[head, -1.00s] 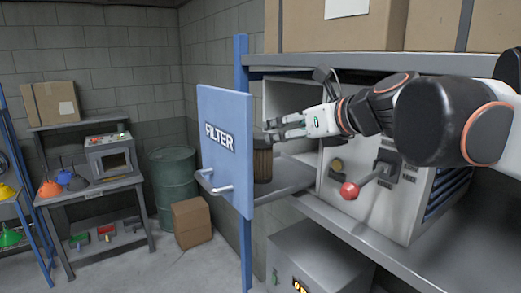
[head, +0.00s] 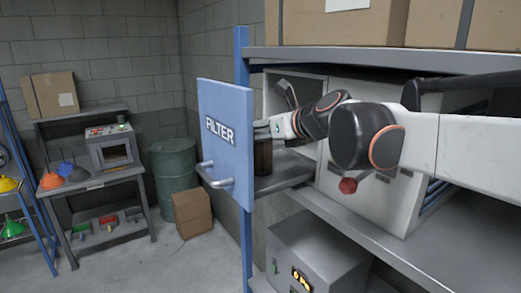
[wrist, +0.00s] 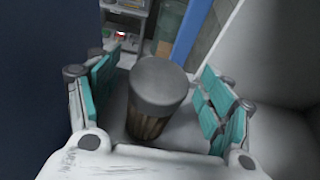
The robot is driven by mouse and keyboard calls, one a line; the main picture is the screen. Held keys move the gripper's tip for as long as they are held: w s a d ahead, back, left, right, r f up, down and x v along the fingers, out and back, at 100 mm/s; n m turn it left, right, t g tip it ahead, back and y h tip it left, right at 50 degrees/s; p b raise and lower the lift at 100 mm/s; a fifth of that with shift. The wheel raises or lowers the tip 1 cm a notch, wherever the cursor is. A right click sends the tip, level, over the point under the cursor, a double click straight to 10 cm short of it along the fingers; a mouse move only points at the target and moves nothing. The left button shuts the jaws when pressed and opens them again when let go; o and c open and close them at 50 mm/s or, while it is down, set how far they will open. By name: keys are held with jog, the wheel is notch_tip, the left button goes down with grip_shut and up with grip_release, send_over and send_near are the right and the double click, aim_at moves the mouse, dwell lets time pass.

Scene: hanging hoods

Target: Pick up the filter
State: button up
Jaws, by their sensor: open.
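The filter (head: 263,157) is a dark brown ribbed cylinder standing upright on a grey shelf behind the open blue door marked FILTER (head: 222,140). In the wrist view the filter (wrist: 157,88) shows its grey round cap and pleated side. My gripper (wrist: 162,80) is open, with one teal-padded finger on each side of the filter. Gaps show between both pads and the filter, so neither appears to touch it. In the head view my gripper (head: 262,130) is at the filter's upper part, and its fingertips are partly hidden by the door.
The blue door stands close at the left of my gripper. The grey housing wall (wrist: 275,50) is close on the right in the wrist view. A red knob (head: 347,186) sits below my arm. Cardboard boxes (head: 340,25) rest on the shelf above.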

jog(key=shift+w+a+f, duration=0.15)
jog(key=shift+w+a, duration=0.1)
jog(key=shift+w, duration=0.1)
jog(key=c, duration=1.6)
jog(key=shift+c, duration=0.4)
